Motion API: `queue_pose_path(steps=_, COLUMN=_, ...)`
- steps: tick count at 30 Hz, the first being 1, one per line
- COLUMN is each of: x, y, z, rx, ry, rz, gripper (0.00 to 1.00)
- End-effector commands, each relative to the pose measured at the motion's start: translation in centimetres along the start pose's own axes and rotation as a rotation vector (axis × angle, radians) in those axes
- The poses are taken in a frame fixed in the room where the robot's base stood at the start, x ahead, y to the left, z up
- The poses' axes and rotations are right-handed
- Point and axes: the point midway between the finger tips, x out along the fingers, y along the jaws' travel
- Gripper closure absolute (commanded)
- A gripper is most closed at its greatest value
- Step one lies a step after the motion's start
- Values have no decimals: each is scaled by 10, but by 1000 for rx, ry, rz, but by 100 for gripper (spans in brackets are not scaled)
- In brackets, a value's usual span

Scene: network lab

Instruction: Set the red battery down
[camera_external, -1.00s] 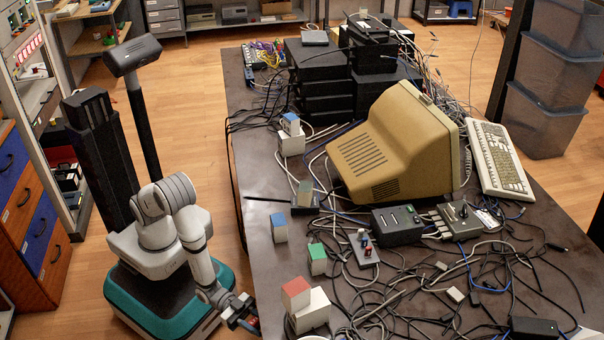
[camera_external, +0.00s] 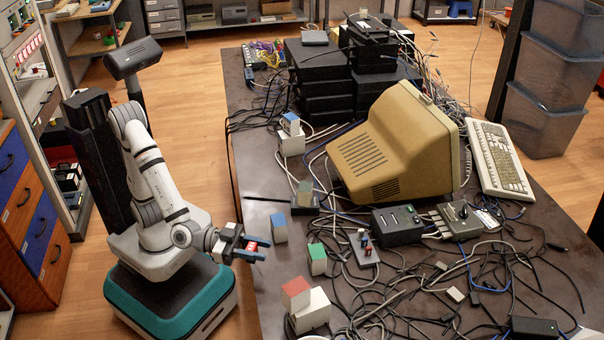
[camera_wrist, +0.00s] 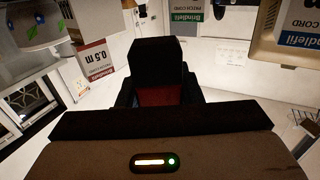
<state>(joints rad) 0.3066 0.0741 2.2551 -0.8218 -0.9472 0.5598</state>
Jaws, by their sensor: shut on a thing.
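The red battery (camera_external: 251,246) shows as a small red and white patch between the fingers of my gripper (camera_external: 258,249) in the external view. My gripper is shut on it, held out level at the table's near left edge. In the wrist view a dark red face (camera_wrist: 160,97), likely the battery, shows inside the black jaws; most of it is hidden. I cannot tell how high above the table it is.
On the table (camera_external: 262,185) stand small boxes with blue (camera_external: 279,227), green (camera_external: 317,259) and red (camera_external: 297,293) parts, close to my gripper. Tangled cables (camera_external: 420,280) cover the right front. A beige monitor (camera_external: 390,140) stands behind. A dark bare strip runs along the left edge.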

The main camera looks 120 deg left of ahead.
Motion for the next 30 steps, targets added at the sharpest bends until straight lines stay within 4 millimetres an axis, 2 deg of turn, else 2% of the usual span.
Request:
queue_pose_path(steps=1, x=2, y=-28, z=-12, rx=-4, ry=3, rz=-72, gripper=96)
queue_pose_path(steps=6, x=-6, y=-116, z=-35, rx=-2, ry=2, rz=-296, gripper=96)
queue_pose_path(steps=9, x=-18, y=-160, z=-43, rx=-1, ry=2, rz=-399, gripper=96)
queue_pose_path(steps=12, x=-31, y=-192, z=-48, rx=0, ry=2, rz=-471, gripper=96)
queue_pose_path(steps=15, x=-42, y=-213, z=-50, rx=-1, ry=2, rz=-517, gripper=96)
queue_pose_path(steps=18, x=-48, y=-224, z=-51, rx=0, ry=1, rz=-540, gripper=96)
queue_pose_path(steps=30, x=-50, y=-227, z=-48, rx=1, ry=0, rz=-545, gripper=96)
